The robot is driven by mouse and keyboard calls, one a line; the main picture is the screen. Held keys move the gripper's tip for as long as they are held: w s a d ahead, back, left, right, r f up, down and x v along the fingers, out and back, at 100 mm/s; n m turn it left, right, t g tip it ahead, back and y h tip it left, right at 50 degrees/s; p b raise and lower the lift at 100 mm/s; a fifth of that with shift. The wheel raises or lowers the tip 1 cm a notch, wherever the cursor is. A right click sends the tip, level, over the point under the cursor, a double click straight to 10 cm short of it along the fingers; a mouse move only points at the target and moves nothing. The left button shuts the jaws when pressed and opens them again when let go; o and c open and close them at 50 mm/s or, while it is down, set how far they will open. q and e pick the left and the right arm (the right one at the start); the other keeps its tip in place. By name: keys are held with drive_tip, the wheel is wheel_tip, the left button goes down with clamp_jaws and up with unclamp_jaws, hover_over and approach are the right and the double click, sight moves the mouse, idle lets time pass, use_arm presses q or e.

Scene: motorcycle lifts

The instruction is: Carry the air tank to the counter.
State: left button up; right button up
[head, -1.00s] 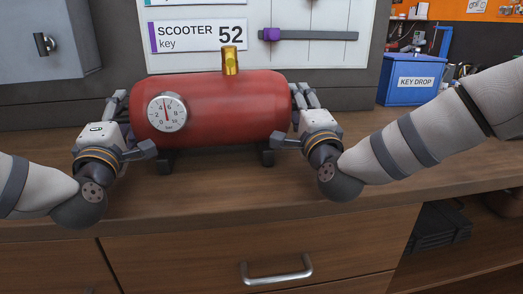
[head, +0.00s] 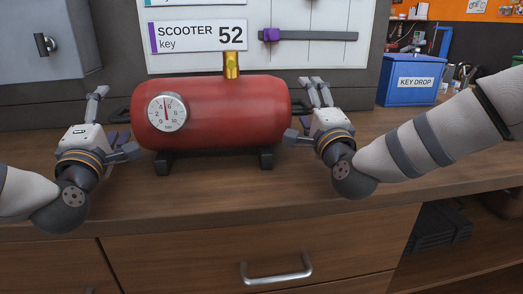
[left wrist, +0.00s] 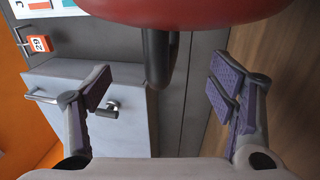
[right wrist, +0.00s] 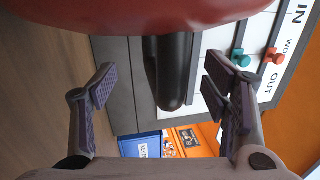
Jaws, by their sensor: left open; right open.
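The red air tank (head: 222,112) with a round dial and a brass fitting stands upright on its dark feet on the wooden counter (head: 300,190). A dark handle sticks out at each end. My left gripper (head: 112,118) is open at the tank's left end. In the left wrist view the left handle (left wrist: 160,60) lies between its spread fingers, not gripped. My right gripper (head: 305,110) is open at the right end. In the right wrist view the right handle (right wrist: 172,75) lies between its spread fingers, also not gripped.
A blue key drop box (head: 411,84) stands on the counter to the right. A grey cabinet (head: 50,40) is at the back left. A white board (head: 265,45) is behind the tank. The counter's front strip is clear above a drawer (head: 260,250).

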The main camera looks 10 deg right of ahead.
use_arm(q)
drive_tip(key=v, duration=1.1)
drive_tip(key=shift+s, duration=0.2)
use_arm(e)
drive_tip(key=shift+s, duration=0.2)
drive_tip(key=v, duration=1.1)
drive_tip(key=shift+s, duration=0.35)
use_arm(q)
drive_tip(key=shift+f, duration=0.1)
use_arm(e)
drive_tip(key=shift+f, duration=0.1)
